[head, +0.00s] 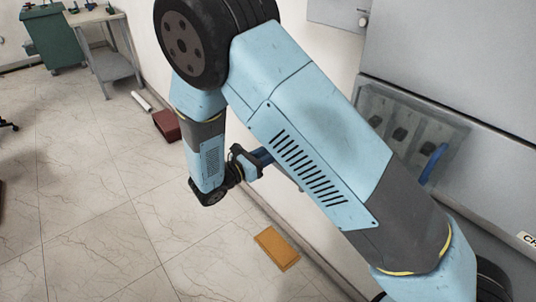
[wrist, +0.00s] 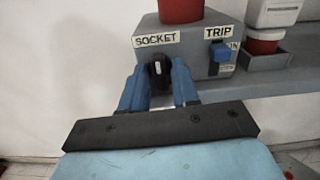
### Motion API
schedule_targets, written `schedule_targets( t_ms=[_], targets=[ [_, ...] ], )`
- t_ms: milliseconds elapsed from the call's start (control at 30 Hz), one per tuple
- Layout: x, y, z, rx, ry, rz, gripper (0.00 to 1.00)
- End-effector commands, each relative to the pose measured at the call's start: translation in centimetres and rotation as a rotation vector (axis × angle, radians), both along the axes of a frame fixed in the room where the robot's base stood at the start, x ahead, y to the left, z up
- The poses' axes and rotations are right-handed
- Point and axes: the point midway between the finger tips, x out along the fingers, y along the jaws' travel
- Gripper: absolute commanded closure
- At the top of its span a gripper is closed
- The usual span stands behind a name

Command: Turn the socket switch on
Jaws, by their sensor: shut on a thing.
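The socket switch (wrist: 159,72) is a black knob with a white mark, on the front of a grey box (wrist: 196,52) below the SOCKET label (wrist: 156,40). In the wrist view my gripper (wrist: 158,82) has its two blue fingers on either side of the knob, shut on it. The white mark looks roughly upright. The knob's lower part is hard to make out between the fingers. In the head view my gripper (head: 262,157) is partly behind my arm, and the switch is hidden.
A blue TRIP switch (wrist: 221,54) sits close to the right of the socket switch on the same box. A red cylinder (wrist: 181,10) stands on top. A grey ledge (wrist: 262,84) runs to the right. An orange block (head: 277,249) and a dark red box (head: 167,125) lie on the floor.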

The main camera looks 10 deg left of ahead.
Motion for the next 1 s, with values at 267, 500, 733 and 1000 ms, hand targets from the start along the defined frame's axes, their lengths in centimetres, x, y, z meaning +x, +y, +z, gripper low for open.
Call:
schedule_targets(
  t_ms=[267, 500, 733, 1000],
  targets=[
    [0.10, -0.06, 0.01, 0.049, -0.042, -0.001, 1.00],
    [0.14, -0.09, 0.05, 0.055, -0.048, -0.002, 1.00],
    [0.15, -0.10, 0.09, 0.054, -0.049, -0.002, 0.67],
    [0.09, -0.07, 0.07, 0.053, -0.048, -0.002, 0.60]
  ],
)
